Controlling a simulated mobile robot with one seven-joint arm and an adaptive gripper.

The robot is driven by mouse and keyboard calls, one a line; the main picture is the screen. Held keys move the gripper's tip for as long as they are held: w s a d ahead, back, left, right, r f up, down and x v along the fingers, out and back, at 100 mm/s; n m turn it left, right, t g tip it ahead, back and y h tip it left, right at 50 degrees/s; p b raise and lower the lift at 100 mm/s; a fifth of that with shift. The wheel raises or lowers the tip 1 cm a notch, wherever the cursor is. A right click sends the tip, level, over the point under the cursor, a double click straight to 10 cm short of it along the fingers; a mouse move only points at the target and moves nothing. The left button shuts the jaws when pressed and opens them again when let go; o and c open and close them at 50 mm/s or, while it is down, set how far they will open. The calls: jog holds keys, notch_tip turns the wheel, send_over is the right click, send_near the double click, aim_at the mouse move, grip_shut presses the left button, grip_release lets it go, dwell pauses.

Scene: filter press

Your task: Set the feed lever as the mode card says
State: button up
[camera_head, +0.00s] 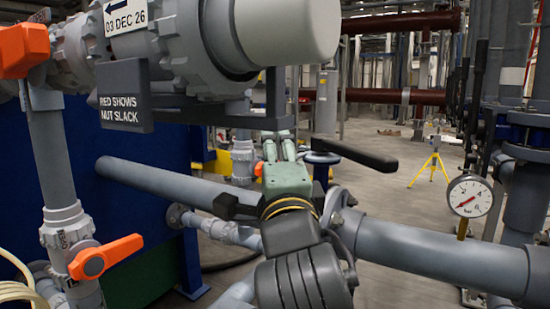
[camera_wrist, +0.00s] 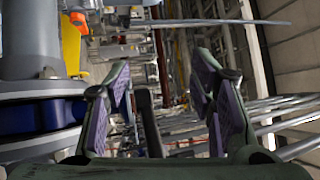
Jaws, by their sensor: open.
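A black lever handle (camera_head: 350,153) points right, above a blue round valve part (camera_head: 322,158) in the head view. I cannot tell for certain that it is the feed lever. My gripper (camera_head: 279,148) is beside the lever's left end, fingers pointing away. In the wrist view my gripper (camera_wrist: 160,80) is open, with purple pads apart. A dark upright bar (camera_wrist: 150,122) shows between the fingers; I cannot tell whether it is the lever or whether anything touches it. No card naming a mode is readable.
A sign (camera_head: 124,97) reads "RED SHOWS NUT SLACK"; a tag (camera_head: 125,15) reads "03 DEC 26". Orange valve handles (camera_head: 105,257) are at left. A large grey pipe (camera_head: 430,255) crosses below my arm. A gauge (camera_head: 469,196) stands at right. Open floor lies behind, with a yellow tripod (camera_head: 430,165).

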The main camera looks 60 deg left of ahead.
jog(key=b+v, duration=0.4)
jog(key=v, duration=0.5)
jog(key=shift+s, duration=0.1)
dwell(0.6)
